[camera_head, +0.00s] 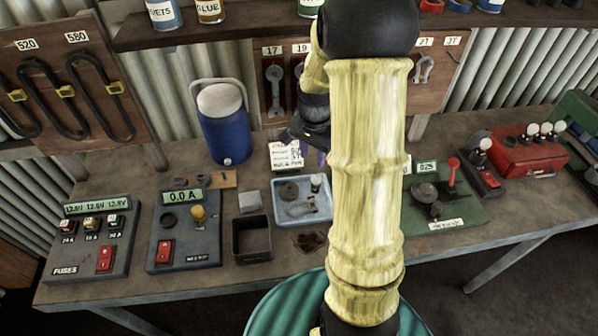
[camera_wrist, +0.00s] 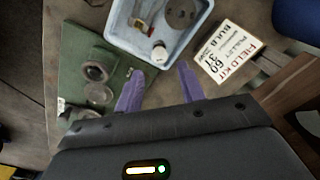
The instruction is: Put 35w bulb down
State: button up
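A small white-capped piece, apparently the bulb (camera_wrist: 160,52), is in the pale blue tray (camera_wrist: 119,35), near its edge in the wrist view. It also shows in the tray in the head view (camera_head: 316,183); I cannot read a wattage on it. My gripper (camera_wrist: 160,72) has its two purple fingers apart, with nothing visible between them. The fingertips point at the tray edge, just short of the bulb in the picture; the height gap is unclear. In the head view, my arm hides most of the gripper (camera_head: 321,158).
A printed field kit card (camera_wrist: 226,55) lies beside the tray. The tray also holds a dark round part (camera_head: 289,191) and other small pieces. A green board (camera_head: 456,205) is to the right, a dark open box (camera_head: 251,238) to the left and a blue cooler (camera_head: 224,130) behind.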

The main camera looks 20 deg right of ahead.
jog(key=s+a+r+n+t, duration=0.2)
jog(key=s+a+r+n, duration=0.2)
jog(key=s+a+n, duration=0.7)
jog(key=shift+s+a+r+n, duration=0.15)
jog(key=shift+s+a+n, duration=0.1)
jog(key=shift+a+n, duration=0.6)
jog(key=shift+a, duration=0.1)
